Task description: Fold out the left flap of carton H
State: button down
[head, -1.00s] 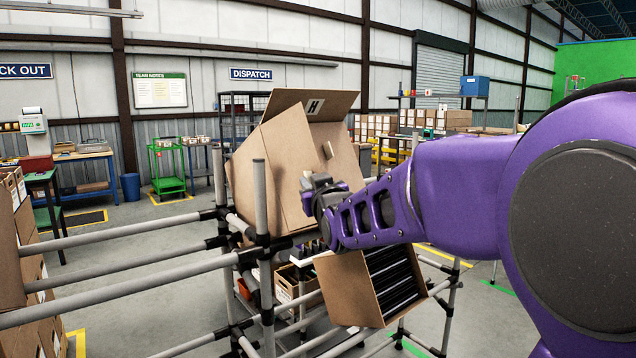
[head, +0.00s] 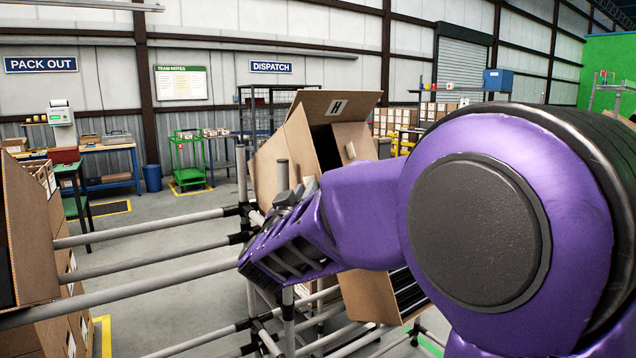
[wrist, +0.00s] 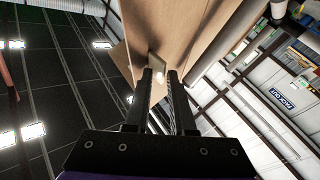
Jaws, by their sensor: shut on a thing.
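Carton H (head: 264,182) is a tilted brown carton in the middle of the head view, with its H label on the raised back flap (head: 358,103). Its left flap (head: 298,145) stands up from the opening, and a dark gap shows between it and the right flap (head: 352,138). My gripper (head: 308,186) is at the lower end of the left flap, partly hidden by my arm. In the wrist view, the gripper (wrist: 162,76) has its fingers close together at a small tab (wrist: 155,64) beside a large brown panel. The grip itself is hard to see.
Grey pipe rails (head: 150,230) run left from the rack under the carton. A grey post (head: 241,175) stands just left of the carton. Another open carton (head: 365,298) lies lower, behind my arm. Stacked cartons (head: 30,235) fill the left edge.

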jog(key=shift+a+f, duration=0.1)
jog(key=shift+a, duration=0.85)
jog(key=shift+w+d, duration=0.15)
jog(key=c, duration=1.1)
grip_release()
jog(key=shift+w+f, duration=0.15)
jog(key=shift+o, duration=0.5)
jog(key=shift+w+f, duration=0.2)
jog(key=shift+w, duration=0.1)
jog(key=shift+s, duration=0.25)
jog(key=v, duration=1.7)
